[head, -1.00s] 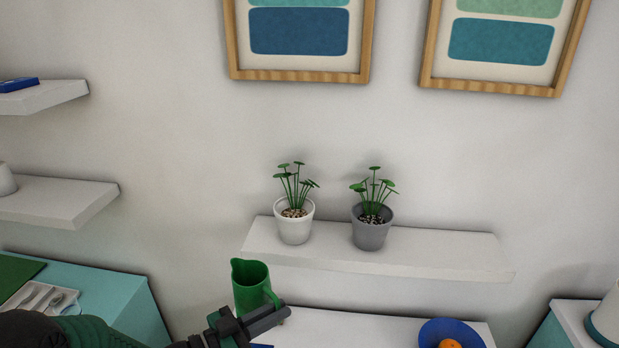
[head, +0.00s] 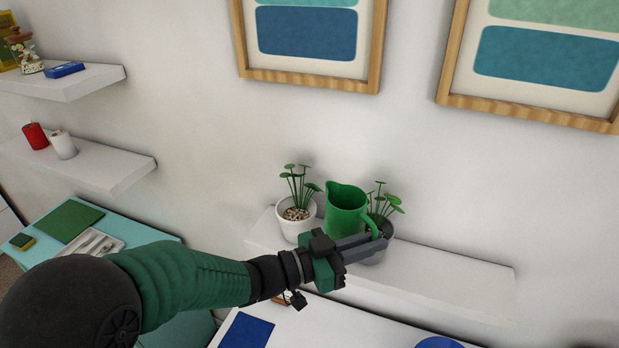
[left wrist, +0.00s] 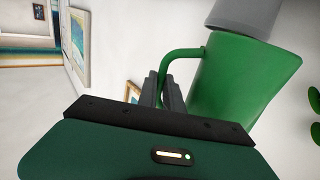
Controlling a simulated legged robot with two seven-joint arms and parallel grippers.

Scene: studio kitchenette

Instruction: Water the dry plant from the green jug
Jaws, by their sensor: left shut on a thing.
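My left gripper (head: 376,240) is shut on the handle of the green jug (head: 345,212). The jug is held nearly upright, with its spout toward the left. In the head view it overlaps the space between two potted plants and covers part of the right one. The left plant (head: 299,186) stands in a white pot (head: 293,232) with pale pebbly soil. The right plant (head: 386,202) stands in a grey pot (head: 376,259), mostly hidden. Both have green leaves; I cannot surely tell which is dry. The wrist view shows the jug (left wrist: 240,85) and grey pot (left wrist: 246,14).
Both pots stand on a white wall shelf (head: 460,281), clear on its right. Framed pictures (head: 308,40) hang above. Below is a white table with a blue mat (head: 247,333). Side shelves (head: 100,165) hold a red can (head: 35,136) and other items.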

